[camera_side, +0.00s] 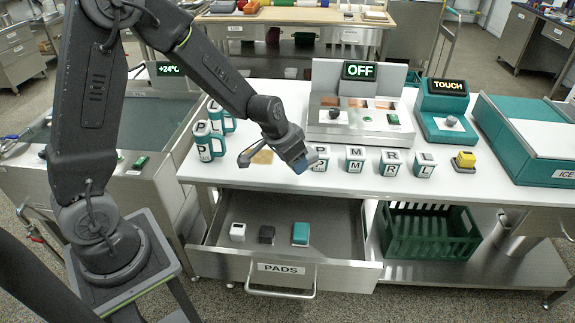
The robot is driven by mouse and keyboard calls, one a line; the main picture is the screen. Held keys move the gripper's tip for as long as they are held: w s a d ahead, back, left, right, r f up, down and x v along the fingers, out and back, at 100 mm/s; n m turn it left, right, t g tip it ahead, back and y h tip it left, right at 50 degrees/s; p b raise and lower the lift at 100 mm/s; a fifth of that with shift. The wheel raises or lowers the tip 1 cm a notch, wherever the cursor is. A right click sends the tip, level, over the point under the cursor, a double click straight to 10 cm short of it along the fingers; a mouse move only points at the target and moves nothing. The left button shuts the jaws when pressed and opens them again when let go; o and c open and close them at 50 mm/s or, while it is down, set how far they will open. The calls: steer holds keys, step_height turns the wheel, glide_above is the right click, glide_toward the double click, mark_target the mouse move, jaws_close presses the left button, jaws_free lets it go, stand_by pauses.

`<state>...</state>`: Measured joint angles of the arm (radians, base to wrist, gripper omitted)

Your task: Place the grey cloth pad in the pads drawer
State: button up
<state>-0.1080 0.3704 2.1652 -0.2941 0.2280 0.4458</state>
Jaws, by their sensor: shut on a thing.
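My gripper (299,160) is above the white worktop, near its front edge, pointing down and to the right. It is shut on a small blue-grey piece (302,166), mostly hidden by the fingers; I cannot tell for sure that it is the grey cloth pad. The pads drawer (345,268), labelled PADS, is pulled open below the worktop. Inside it stand a white block (237,232), a dark grey block (266,234) and a teal block (300,234) in a row. The right part of the drawer floor is bare.
A machine reading OFF (360,71) stands behind. A green crate (430,235) sits on the lower shelf.

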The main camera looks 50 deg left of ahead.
steer(key=w+d+f+m+h, duration=0.2)
steer(key=w+d+f+m, duration=0.25)
steer(key=d+f, duration=0.35)
steer(key=m+g, duration=0.1)
steer(key=m, duration=0.3)
glide_above(325, 248)
step_height(325, 248, down, 12)
steer(key=shift+h, duration=0.4)
steer(key=shift+s+a+f, duration=0.15)
steer(key=shift+f, duration=0.9)
steer(key=shift+s+a+f, duration=0.15)
steer(key=shift+f, duration=0.9)
steer(key=shift+s+a+f, duration=0.15)
steer(key=shift+f, duration=0.9)
steer(key=shift+f, duration=0.6)
steer(key=o, duration=1.1)
steer(key=shift+c, duration=0.2)
